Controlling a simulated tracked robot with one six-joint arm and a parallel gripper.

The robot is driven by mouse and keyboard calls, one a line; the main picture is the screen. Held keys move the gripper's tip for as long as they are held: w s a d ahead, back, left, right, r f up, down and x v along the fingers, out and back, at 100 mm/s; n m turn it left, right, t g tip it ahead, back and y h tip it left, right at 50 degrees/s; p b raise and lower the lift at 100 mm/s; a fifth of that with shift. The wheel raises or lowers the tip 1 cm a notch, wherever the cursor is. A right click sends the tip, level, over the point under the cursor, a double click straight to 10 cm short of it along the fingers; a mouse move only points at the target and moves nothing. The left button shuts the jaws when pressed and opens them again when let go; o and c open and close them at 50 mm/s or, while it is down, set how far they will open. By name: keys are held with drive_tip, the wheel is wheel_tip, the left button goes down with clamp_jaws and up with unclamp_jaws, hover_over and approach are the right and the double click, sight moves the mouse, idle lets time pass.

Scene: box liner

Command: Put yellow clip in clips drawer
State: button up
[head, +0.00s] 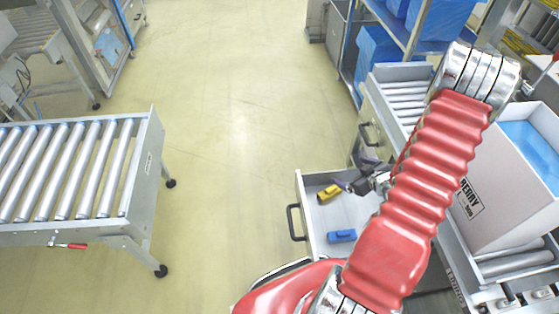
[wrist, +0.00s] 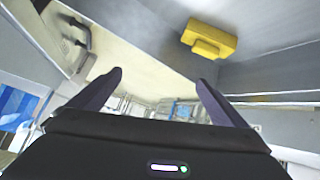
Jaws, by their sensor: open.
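The yellow clip (head: 328,194) lies inside the open grey drawer (head: 312,240), near its far left part. In the wrist view the yellow clip (wrist: 210,40) rests on a grey surface at the upper right, apart from the fingers. A blue clip (head: 341,236) lies nearer the front of the same drawer. My gripper (head: 346,186) is over the drawer, just right of the yellow clip. In the wrist view my gripper (wrist: 160,86) has its two dark fingers spread, with nothing between them. My red-sleeved arm hides the drawer's right part.
A white box with a blue liner (head: 522,150) stands on rollers at the right. A roller conveyor (head: 75,170) stands at the left. The floor between is clear.

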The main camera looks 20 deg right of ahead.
drive_tip(key=w+a+r+g+h, duration=0.1)
drive_tip(key=w+r, duration=0.2)
drive_tip(key=r, duration=0.4)
drive_tip(key=w+a+r+g+h, duration=0.1)
drive_tip(key=w+r+h, duration=0.1)
drive_tip(key=r, duration=0.5)
drive_tip(key=a+r+m, duration=0.2)
drive_tip(key=a+r, duration=0.5)
drive_tip(key=r, duration=0.4)
drive_tip(key=s+a+r+y, duration=0.1)
drive_tip(key=s+a+r, duration=0.3)
drive_tip(key=s+a, duration=0.2)
drive_tip(key=s+a+r+g+y, duration=0.1)
drive_tip(key=s+a+r, duration=0.3)
drive_tip(key=a, duration=0.6)
drive_tip(key=s+a+r+g+y, duration=0.1)
drive_tip(key=s+a+r, duration=0.3)
drive_tip(key=s+a, duration=0.3)
drive_tip(key=shift+s+a+r+m+y, duration=0.3)
drive_tip(key=shift+s+a+r+m, duration=0.1)
drive_tip(key=shift+a, duration=0.5)
